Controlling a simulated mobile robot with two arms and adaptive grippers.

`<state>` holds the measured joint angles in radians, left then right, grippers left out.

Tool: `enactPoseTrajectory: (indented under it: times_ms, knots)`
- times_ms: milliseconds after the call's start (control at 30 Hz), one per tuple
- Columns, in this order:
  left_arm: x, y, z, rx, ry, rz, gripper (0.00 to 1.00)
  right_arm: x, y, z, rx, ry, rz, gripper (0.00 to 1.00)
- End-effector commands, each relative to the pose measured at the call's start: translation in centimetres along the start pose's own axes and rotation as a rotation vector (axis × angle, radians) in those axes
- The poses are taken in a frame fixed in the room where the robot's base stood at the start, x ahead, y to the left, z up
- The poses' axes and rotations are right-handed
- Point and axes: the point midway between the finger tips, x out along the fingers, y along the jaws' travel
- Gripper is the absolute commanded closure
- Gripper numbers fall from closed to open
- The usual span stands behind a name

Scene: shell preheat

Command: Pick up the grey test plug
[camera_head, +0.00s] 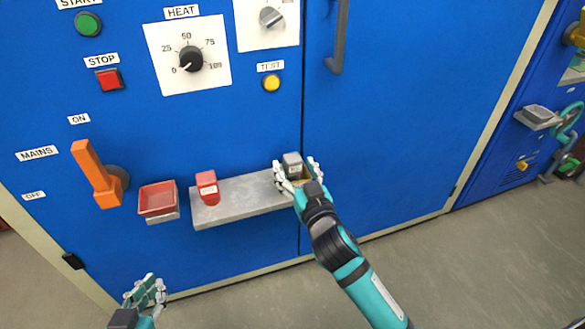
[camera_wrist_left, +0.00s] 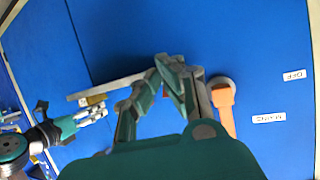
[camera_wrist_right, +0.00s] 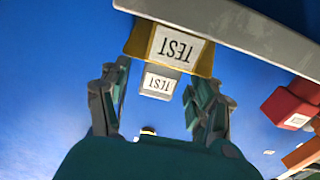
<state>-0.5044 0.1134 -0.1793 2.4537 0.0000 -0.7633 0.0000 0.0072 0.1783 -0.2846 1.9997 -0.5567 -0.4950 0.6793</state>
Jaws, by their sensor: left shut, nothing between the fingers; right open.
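The grey test plug (camera_head: 291,159) stands at the right end of the grey shelf, in a yellow holder (camera_head: 304,179). In the right wrist view, the plug (camera_wrist_right: 158,82) and the yellow holder (camera_wrist_right: 150,40) both carry a TEST label. My right gripper (camera_head: 298,172) is open, with one finger on each side of the plug; I see blue gaps between the fingers and the plug. The right fingers also show in the right wrist view (camera_wrist_right: 157,88). My left gripper (camera_head: 146,290) is shut and empty, low at the left, away from the plug.
The grey shelf (camera_head: 240,195) sticks out from the blue cabinet. A red plug (camera_head: 207,188) stands on its left end. A red tray (camera_head: 158,199) and the orange mains lever (camera_head: 96,174) are further left. A door handle (camera_head: 339,40) is above right.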

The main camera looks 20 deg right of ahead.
Motion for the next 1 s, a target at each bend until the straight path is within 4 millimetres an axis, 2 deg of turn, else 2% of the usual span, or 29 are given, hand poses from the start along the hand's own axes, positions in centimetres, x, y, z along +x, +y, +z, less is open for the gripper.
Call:
enactPoseTrajectory:
  times_ms: [33,167,433,900,1000]
  knots:
    - [0.2,0.1,-0.4,0.0,0.028,0.002,1.0,0.8,0.0,0.1,-0.002,0.001,0.0,0.37]
    - [0.2,0.2,-1.3,0.0,0.074,0.004,1.0,2.0,0.0,0.1,0.0,-0.001,0.0,0.37]
    - [0.2,0.2,-1.6,0.0,0.084,0.005,1.0,2.2,0.0,0.1,0.001,-0.002,0.0,0.38]
    - [0.2,0.2,-1.6,0.0,0.083,0.004,1.0,2.2,0.0,0.0,0.001,0.0,0.0,0.98]
    - [0.2,0.2,-1.6,0.0,0.083,0.004,1.0,2.2,0.0,0.0,0.001,-0.001,0.0,0.98]
